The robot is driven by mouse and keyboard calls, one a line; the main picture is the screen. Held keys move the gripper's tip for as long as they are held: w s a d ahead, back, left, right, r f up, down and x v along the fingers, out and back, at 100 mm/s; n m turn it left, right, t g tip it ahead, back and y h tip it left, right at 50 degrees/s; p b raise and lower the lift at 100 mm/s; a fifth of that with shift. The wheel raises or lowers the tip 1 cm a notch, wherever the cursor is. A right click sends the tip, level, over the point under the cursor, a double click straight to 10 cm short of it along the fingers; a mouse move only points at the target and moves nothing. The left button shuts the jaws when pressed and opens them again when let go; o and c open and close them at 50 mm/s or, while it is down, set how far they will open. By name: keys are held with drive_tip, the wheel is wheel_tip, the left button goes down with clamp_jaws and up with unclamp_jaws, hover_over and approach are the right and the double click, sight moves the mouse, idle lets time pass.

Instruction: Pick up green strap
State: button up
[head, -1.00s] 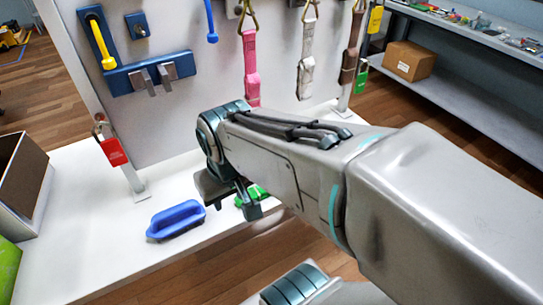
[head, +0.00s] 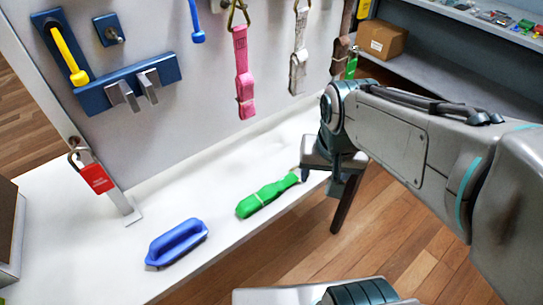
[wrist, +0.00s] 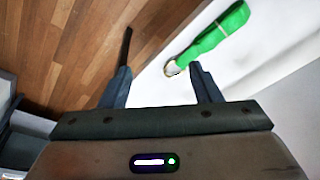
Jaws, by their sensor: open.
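The green strap (head: 267,195) lies bundled on the white ledge (head: 225,172), near its front edge, with a band around its middle. My gripper (head: 325,195) is open and empty, to the right of the strap and apart from it, by the ledge's front edge. In the wrist view the strap (wrist: 215,38) runs to the upper right. Its metal end shows close to the tip of the right finger, between the finger lines of my open gripper (wrist: 160,68). I cannot tell the height between them.
A blue handle (head: 177,243) lies on the ledge left of the strap. A red padlock (head: 97,178) hangs further left. Pink (head: 243,75) and white (head: 299,55) straps hang on the upright panel behind. Wooden floor lies in front of the ledge.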

drive_tip(key=w+a+f+m+g, duration=0.1)
drive_tip(key=w+a+f+m, duration=0.1)
drive_tip(key=w+a+m, duration=0.35)
drive_tip(key=m+g, duration=0.1)
drive_tip(key=m, duration=0.3)
hover_over(268, 191)
wheel_tip(268, 191, down, 3)
drive_tip(key=f, duration=0.8)
drive_tip(key=shift+w+a+f, duration=0.15)
drive_tip(key=shift+a+f, duration=0.1)
drive_tip(key=shift+d+f, duration=0.2)
drive_tip(key=shift+f, duration=2.4)
drive_tip(key=c, duration=1.1)
